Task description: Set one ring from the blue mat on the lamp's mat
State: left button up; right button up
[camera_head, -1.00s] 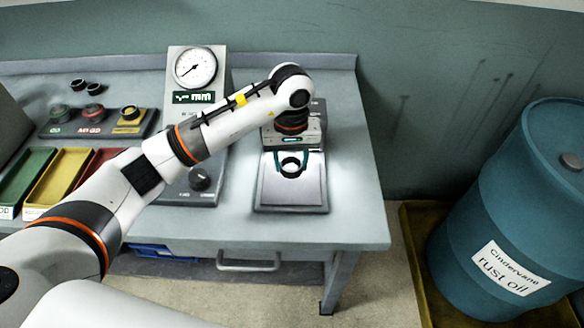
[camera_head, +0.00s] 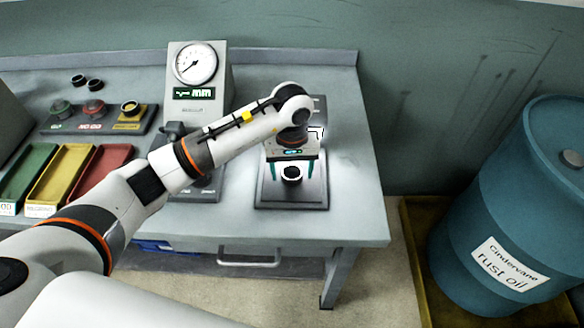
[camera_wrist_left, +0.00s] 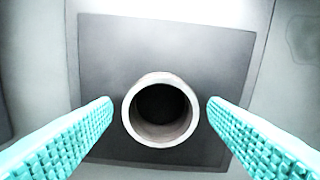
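A dark ring (camera_head: 291,174) with a pale rim stands on the lamp's mat (camera_head: 290,199), a dark grey square on the table's right part. In the left wrist view the ring (camera_wrist_left: 137,112) is metallic and seen from above, around the mat's middle. My left gripper (camera_head: 292,163) is over the mat, pointing down. Its teal fingers are open, one on each side of the ring, with a gap on both sides in the left wrist view (camera_wrist_left: 160,103). My left arm partly hides the lamp. I see no blue mat. My right gripper is not in view.
A dial gauge (camera_head: 194,64) stands left of the mat, its base partly behind my arm. A sorting stand (camera_head: 97,122) and green, yellow and red trays (camera_head: 57,172) are further left. Two black rings (camera_head: 95,85) lie at the back. A blue barrel (camera_head: 500,220) stands off the right edge.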

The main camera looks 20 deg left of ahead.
pick_arm(q)
jog(key=shift+r, duration=0.3)
notch_tip(320, 180, up, 12)
jog(key=b, duration=0.2)
jog(key=shift+f, duration=0.15)
jog(key=shift+f, duration=0.1)
dwell(0.3)
